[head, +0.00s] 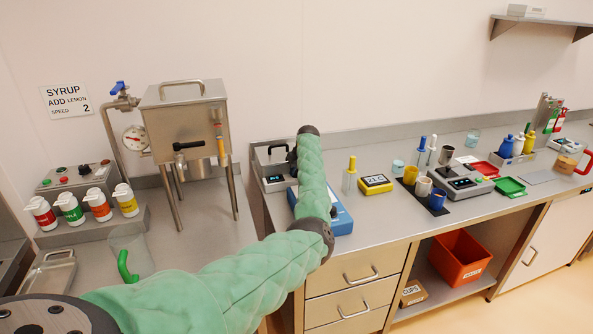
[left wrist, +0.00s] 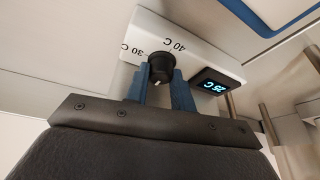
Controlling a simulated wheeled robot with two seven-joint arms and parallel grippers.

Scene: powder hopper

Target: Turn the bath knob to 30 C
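The bath control panel (left wrist: 205,58) is a white box in the left wrist view, with 30 C and 40 C printed on it. Its lit display (left wrist: 214,87) reads 25 C. The black bath knob (left wrist: 160,68) sits between the blue fingers of my left gripper (left wrist: 159,78), which appear closed against its sides. The knob's white mark faces the gripper's palm. In the head view the bath (head: 274,180) stands at the left end of the right counter, and my green-sleeved left arm hides the knob and the gripper. My right gripper is not in view.
A steel hopper (head: 186,125) on legs stands at the left. An orange bin (head: 459,258) sits under the counter.

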